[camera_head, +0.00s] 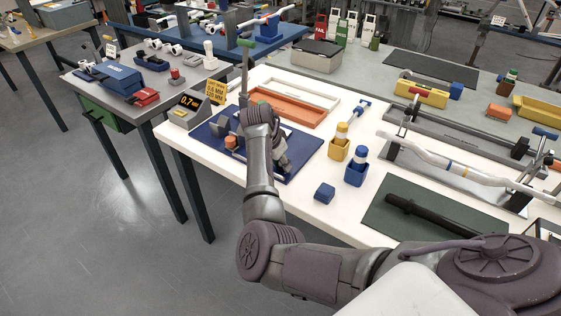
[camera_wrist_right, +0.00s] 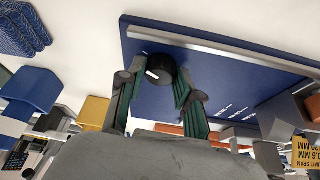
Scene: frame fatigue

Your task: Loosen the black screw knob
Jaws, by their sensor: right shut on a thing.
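The black screw knob (camera_wrist_right: 153,68) shows in the right wrist view, a round dark knob with a white mark. It stands at the blue base plate (camera_wrist_right: 160,100), beside a grey metal rail (camera_wrist_right: 215,48). My right gripper (camera_wrist_right: 158,80) has its green-padded fingers closed around the knob, one on each side. In the head view my right gripper (camera_head: 282,163) points down over the blue base plate (camera_head: 304,146), and it hides the knob there. My left gripper is in neither view.
A gauge display reading 0.7 (camera_head: 187,104) stands left of the plate. An orange tray (camera_head: 285,108) lies behind it. Yellow (camera_head: 339,147) and blue (camera_head: 355,174) holders and a blue block (camera_head: 324,192) stand to the right. The white tabletop's front edge is close.

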